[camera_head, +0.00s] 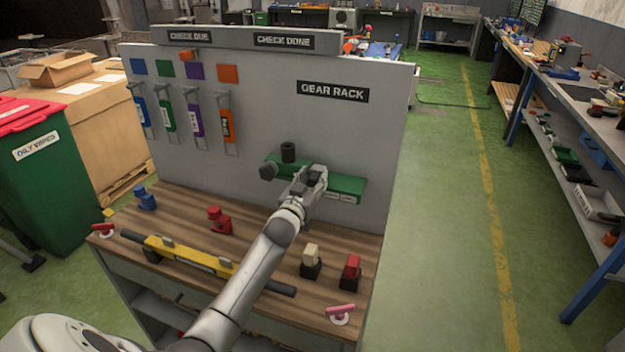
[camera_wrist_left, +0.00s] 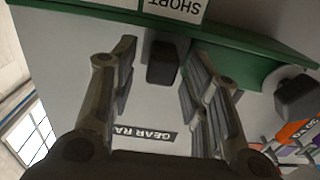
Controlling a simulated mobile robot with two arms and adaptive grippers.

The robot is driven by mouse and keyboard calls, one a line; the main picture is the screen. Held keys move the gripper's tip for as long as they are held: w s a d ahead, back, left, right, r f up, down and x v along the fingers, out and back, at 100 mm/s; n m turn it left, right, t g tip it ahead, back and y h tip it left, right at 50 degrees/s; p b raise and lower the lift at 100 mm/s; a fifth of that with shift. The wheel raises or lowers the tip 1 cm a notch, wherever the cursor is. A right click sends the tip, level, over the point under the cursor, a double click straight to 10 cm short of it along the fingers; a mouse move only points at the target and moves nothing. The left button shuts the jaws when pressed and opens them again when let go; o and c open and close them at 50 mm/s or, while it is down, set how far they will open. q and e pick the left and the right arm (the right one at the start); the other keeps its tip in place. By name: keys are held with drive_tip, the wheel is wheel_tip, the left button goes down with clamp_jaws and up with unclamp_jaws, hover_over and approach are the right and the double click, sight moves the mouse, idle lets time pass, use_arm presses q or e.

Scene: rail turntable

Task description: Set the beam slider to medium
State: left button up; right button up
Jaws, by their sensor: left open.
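A green shelf-like rail (camera_head: 345,185) is fixed low on the grey panel, with white labels on its front edge. A black upright cylinder (camera_head: 288,152) stands at its back left, and a dark rounded knob (camera_head: 268,172) is at its left front. My left gripper (camera_head: 313,174) is at the rail's middle and hides part of it. In the left wrist view, the picture is upside down; the green rail (camera_wrist_left: 255,42) carries a "SHORT" label (camera_wrist_left: 180,8). A black block (camera_wrist_left: 162,65) shows between the spread, empty fingers, with gaps on both sides. The right gripper is out of view.
A wooden bench (camera_head: 185,205) below holds a yellow bar (camera_head: 190,255) with black ends, red, blue and cream blocks, and two pink-red handles. Tools (camera_head: 165,115) hang at the panel's left. Green floor (camera_head: 440,220) is free at right.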

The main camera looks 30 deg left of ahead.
use_arm(q)
clamp_jaws()
idle(0.3)
drive_tip(key=d, duration=0.2)
drive_tip(key=w+d+b, duration=0.1)
drive_tip(key=d, duration=0.2)
drive_tip(key=shift+w+f, duration=0.1)
unclamp_jaws()
